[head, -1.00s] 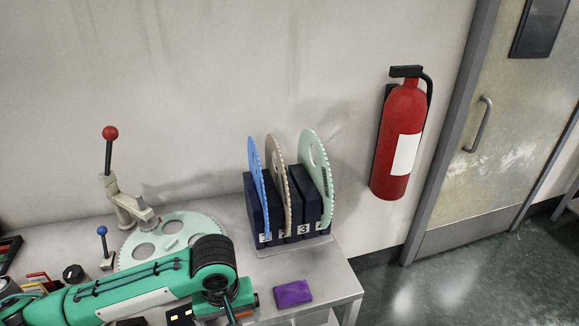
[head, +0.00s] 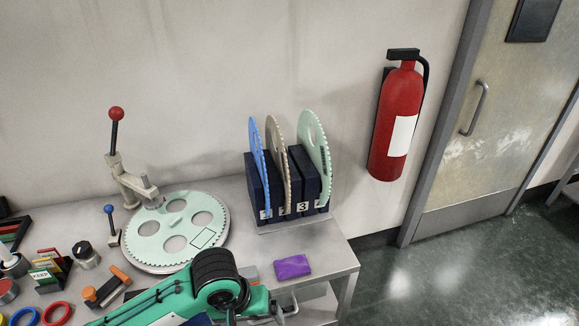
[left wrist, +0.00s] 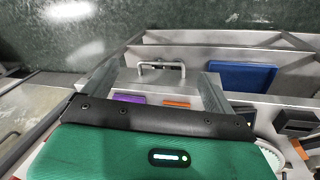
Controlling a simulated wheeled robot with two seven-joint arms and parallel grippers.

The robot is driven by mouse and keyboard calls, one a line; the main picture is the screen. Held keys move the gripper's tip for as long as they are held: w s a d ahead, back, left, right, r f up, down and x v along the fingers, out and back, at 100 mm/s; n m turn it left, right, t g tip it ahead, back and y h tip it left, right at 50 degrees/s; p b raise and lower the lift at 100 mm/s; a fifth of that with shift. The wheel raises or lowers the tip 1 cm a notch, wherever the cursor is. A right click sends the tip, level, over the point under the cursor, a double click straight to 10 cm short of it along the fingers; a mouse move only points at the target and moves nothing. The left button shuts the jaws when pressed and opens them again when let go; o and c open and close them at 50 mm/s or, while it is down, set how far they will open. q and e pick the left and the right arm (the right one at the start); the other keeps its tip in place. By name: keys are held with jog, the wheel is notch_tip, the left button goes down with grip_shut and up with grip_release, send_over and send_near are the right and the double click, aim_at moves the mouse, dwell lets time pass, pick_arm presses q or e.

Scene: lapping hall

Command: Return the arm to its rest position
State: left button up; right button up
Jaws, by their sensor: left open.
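My left arm (head: 170,303) is green with a black joint. It comes in low from the left in the head view and crosses the front of the bench (head: 330,255). Its gripper is not clear in the head view. In the left wrist view my left gripper (left wrist: 160,80) shows two grey fingers spread apart above the green housing, with nothing held between them. A purple block or cloth (left wrist: 130,98) and an orange item (left wrist: 177,103) show beyond, between the fingers. My right gripper is in neither view.
A mint toothed disc (head: 150,248) lies beside a red-knobbed lever (head: 116,135). A dark rack (head: 304,185) holds blue, tan and mint discs upright. The purple item (head: 292,266) lies near the bench's front. A fire extinguisher (head: 393,115) hangs right; floor beside the bench is clear.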

pick_arm(q)
jog(key=s+a+f+m+t+y, duration=0.1)
jog(key=s+a+f, duration=0.3)
jog(key=s+a, duration=0.35)
jog(key=s+a+f+m+t+y, duration=0.1)
jog(key=s+a+f, duration=0.45)
jog(key=a, duration=0.25)
notch_tip(320, 180, down, 29)
jog(key=s+f+g, duration=0.1)
jog(key=s+f, duration=0.6)
jog(key=f, duration=0.5)
jog(key=shift+s+a+f+m, duration=0.25)
jog(key=shift+s+a+m, duration=0.15)
jog(key=shift+g+y, duration=0.3)
jog(key=shift+g, duration=0.2)
jog(key=s+f, duration=0.2)
jog(key=s, duration=0.2)
jog(key=s+a+f, duration=0.1)
jog(key=s+f, duration=0.2)
jog(key=s, duration=0.1)
jog(key=s+a+f, duration=0.1)
jog(key=s+f, duration=0.2)
jog(key=s, duration=0.1)
jog(key=shift+a, duration=0.2)
jog(key=shift+c, duration=0.2)
